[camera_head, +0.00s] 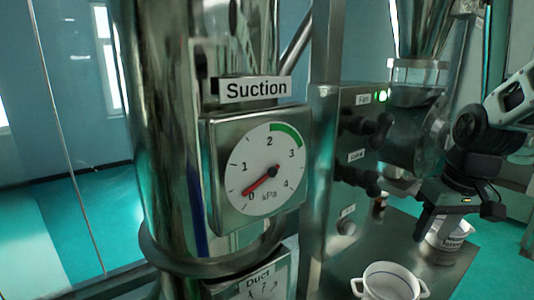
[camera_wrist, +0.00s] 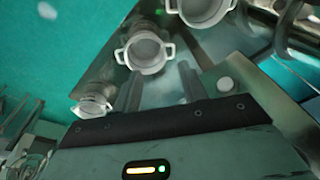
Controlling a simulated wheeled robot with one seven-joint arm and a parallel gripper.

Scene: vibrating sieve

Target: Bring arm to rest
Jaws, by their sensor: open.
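My gripper (camera_head: 432,225) is at the right of the head view, above a steel table and pointing down. In the wrist view, the two fingers of my gripper (camera_wrist: 160,88) stand apart with nothing between them. My arm (camera_head: 500,110) comes in from the right edge, bent above the table.
A white two-handled pot (camera_head: 391,283) stands on the table's front part. The wrist view shows two-handled pots (camera_wrist: 145,50). A control panel (camera_head: 352,150) with dark knobs and a green light is left of the arm. A suction gauge (camera_head: 264,172) reads near 0.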

